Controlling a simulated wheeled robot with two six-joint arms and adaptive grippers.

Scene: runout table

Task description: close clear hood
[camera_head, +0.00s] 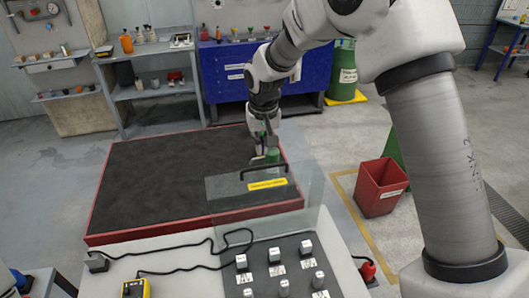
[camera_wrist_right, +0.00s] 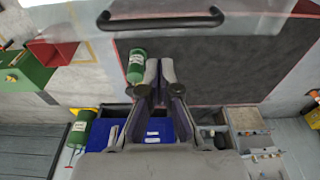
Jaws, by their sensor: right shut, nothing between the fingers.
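The clear hood (camera_head: 228,192) is a transparent cover with a black handle (camera_head: 263,170) and a yellow label (camera_head: 267,184). It stands raised at the far side of a dark control panel (camera_head: 290,250) with several white-topped knobs, which is uncovered toward me. My right gripper (camera_head: 266,158) is just beyond the hood's handle, shut and empty. In the right wrist view, the handle (camera_wrist_right: 160,20) crosses the top, apart from the right fingertips (camera_wrist_right: 160,62). A green cylinder (camera_wrist_right: 137,66) shows beside the fingers there. My left gripper is out of view.
A wide black-topped table with a red rim (camera_head: 120,238) lies beyond and left of the panel. A black cable (camera_head: 185,247) runs across the white surface to a yellow meter (camera_head: 136,288). A red bin (camera_head: 380,187) stands on the floor at the right.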

